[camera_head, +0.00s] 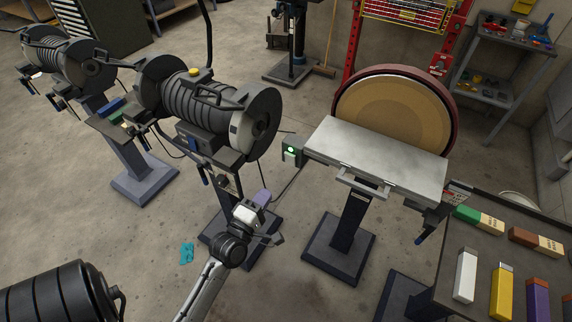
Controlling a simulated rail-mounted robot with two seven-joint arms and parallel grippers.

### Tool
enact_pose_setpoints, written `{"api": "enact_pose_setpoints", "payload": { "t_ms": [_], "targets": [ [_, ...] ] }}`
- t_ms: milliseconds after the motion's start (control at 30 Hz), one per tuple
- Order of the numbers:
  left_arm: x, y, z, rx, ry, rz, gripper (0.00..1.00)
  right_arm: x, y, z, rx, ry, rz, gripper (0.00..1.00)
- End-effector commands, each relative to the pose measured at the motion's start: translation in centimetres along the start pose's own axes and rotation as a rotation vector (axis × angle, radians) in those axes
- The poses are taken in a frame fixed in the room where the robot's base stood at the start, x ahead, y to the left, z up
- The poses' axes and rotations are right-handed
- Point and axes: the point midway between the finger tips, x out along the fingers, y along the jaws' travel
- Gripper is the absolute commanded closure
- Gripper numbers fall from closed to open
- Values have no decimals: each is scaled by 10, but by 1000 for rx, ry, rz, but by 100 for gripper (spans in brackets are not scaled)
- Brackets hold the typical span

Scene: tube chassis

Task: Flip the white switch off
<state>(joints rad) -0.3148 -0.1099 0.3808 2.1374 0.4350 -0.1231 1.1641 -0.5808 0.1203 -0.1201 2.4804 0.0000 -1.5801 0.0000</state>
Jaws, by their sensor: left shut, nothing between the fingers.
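A small dark switch box (292,151) with a lit green spot and a pale part below it sits at the left end of the disc sander's grey table. The pale part may be the white switch; it is too small to tell its position. My left gripper (262,198), with a white body and a purplish tip, comes up from the bottom centre. It is shut and empty. In the picture it lies below and left of the box, apart from it. My right gripper is not in view.
The disc sander table (375,160) stands right of the gripper, on a dark pedestal. A dark grinding machine (200,105) stands behind it to the left. A bench (450,285) with coloured blocks is at right. A teal item (187,252) lies on the floor.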

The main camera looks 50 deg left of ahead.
Motion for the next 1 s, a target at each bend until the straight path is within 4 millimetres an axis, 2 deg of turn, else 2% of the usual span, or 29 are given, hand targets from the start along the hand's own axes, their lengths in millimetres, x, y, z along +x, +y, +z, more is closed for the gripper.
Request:
{"api": "enact_pose_setpoints", "payload": {
  "t_ms": [300,500,733,1000],
  "targets": [
    [61,0,0,0,1,5,100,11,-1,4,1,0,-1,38],
    [93,-1,0,1,0,3,100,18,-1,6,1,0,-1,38],
    [115,0,0,0,0,1,100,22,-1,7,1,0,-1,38],
    [122,0,0,0,0,-1,100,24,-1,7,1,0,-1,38]
  ]
}}
